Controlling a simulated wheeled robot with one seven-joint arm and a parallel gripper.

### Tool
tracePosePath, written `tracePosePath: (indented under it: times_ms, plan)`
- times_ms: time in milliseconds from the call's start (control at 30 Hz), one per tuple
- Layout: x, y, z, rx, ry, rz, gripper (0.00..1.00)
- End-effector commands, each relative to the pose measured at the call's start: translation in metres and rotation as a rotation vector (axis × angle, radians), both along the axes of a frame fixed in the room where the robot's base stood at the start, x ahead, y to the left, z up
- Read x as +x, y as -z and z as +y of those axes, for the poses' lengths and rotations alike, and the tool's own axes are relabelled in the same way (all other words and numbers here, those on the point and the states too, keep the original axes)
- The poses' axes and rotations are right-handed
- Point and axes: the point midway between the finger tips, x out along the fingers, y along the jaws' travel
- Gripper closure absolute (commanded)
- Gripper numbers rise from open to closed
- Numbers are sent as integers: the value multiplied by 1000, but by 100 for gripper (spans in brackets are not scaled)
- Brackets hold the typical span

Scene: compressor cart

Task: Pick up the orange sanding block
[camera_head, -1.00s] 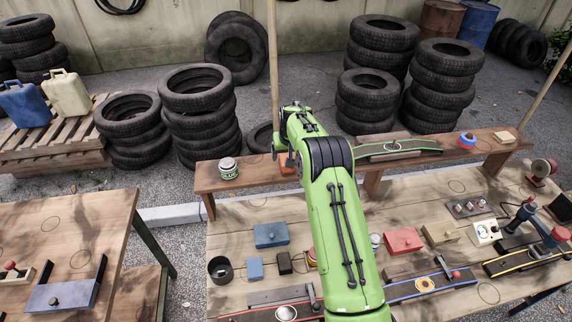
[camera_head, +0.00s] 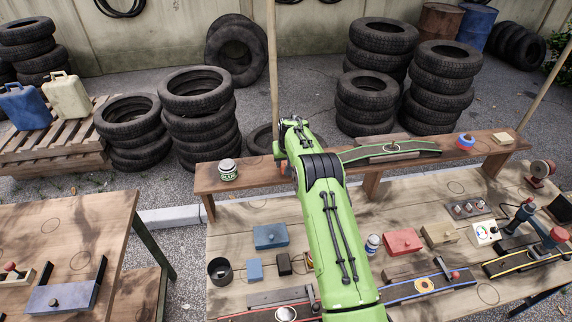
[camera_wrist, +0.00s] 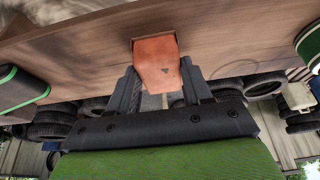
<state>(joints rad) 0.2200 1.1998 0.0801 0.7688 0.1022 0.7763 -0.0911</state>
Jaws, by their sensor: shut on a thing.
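The orange sanding block (camera_wrist: 157,65) sits between the two dark fingers of my gripper (camera_wrist: 158,92) in the wrist view. The fingers are shut on its sides. Its far end is against or just off the wooden raised shelf (camera_wrist: 80,52); I cannot tell whether it still touches. In the head view my green arm reaches over the bench to this shelf (camera_head: 240,180). There my arm hides most of the gripper and block.
The bench below holds blue (camera_head: 270,236) and red (camera_head: 403,242) blocks. Stacked tyres stand behind.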

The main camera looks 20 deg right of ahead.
Motion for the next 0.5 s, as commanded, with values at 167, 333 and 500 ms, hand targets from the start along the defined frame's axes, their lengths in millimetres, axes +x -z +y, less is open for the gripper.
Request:
tracePosePath:
  times_ms: [167, 333, 500]
  plan:
    - [0, -5, 0, 0, 0, 1, 87]
    - [1, -45, 0, -1, -1, -5, 87]
    - [1, -82, 0, -1, -1, -3, 87]
